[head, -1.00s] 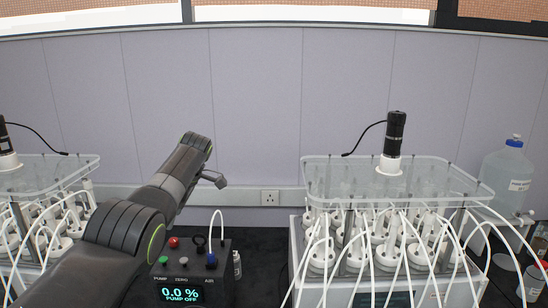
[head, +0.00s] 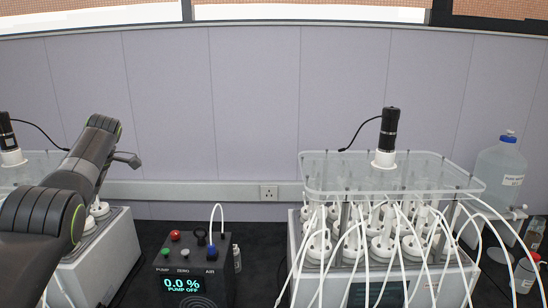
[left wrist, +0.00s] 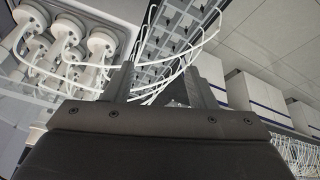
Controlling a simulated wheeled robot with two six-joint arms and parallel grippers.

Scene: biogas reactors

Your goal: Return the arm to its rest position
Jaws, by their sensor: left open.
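My left arm (head: 75,185) comes in from the left in the head view and is raised over the left reactor unit. My left gripper (head: 128,159) shows small beyond the arm, apart from the bench. In the left wrist view my left gripper (left wrist: 160,85) has its two fingers spread with nothing held between them. White tubes run behind the fingers there. My right gripper is not in view.
A pump box (head: 190,275) reading 0.0 % and PUMP OFF stands on the black bench. The right reactor unit (head: 385,265) carries several white tubes. The left reactor unit (head: 105,255) is partly hidden by my arm. A large clear bottle (head: 498,175) stands at the right.

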